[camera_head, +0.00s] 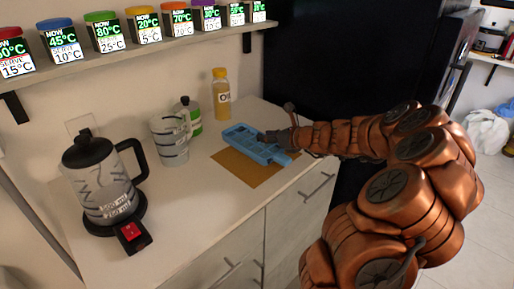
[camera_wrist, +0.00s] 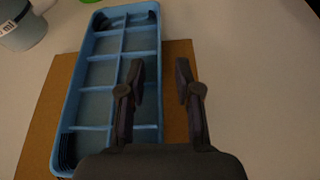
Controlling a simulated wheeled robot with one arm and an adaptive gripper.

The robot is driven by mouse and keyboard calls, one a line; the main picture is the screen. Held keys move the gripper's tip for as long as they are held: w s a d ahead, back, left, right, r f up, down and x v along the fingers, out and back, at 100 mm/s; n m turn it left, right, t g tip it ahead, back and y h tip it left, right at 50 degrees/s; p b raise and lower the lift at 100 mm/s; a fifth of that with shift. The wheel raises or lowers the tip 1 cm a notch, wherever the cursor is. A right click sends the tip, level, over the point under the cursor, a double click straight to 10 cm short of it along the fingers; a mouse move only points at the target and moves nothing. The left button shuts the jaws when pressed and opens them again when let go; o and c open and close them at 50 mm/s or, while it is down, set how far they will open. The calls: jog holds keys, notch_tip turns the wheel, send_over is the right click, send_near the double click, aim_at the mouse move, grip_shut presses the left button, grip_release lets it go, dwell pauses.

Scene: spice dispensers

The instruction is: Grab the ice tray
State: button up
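The blue ice tray (camera_head: 243,138) lies on a brown mat (camera_head: 236,174) on the counter. In the wrist view the tray (camera_wrist: 101,58) fills the left half, with its compartments facing up and nothing clearly visible inside them. My gripper (camera_wrist: 160,68) is open, with its two fingers apart. In that view the left finger overlaps the tray's compartments and the right finger is over the mat, so the tray's right wall shows between them. I cannot tell whether a finger touches the tray. In the head view my gripper (camera_head: 283,138) is at the tray's right side and hides part of it.
A kettle (camera_head: 104,182) on its base, a measuring jug (camera_head: 170,141), a green-labelled bottle (camera_head: 188,116) and an orange juice bottle (camera_head: 221,98) stand left of and behind the tray. A shelf (camera_head: 140,48) with several labelled dispensers is above. A black fridge (camera_head: 345,60) stands behind right.

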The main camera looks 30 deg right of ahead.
jog(key=shift+w, duration=0.1)
grip_shut()
dwell(0.6)
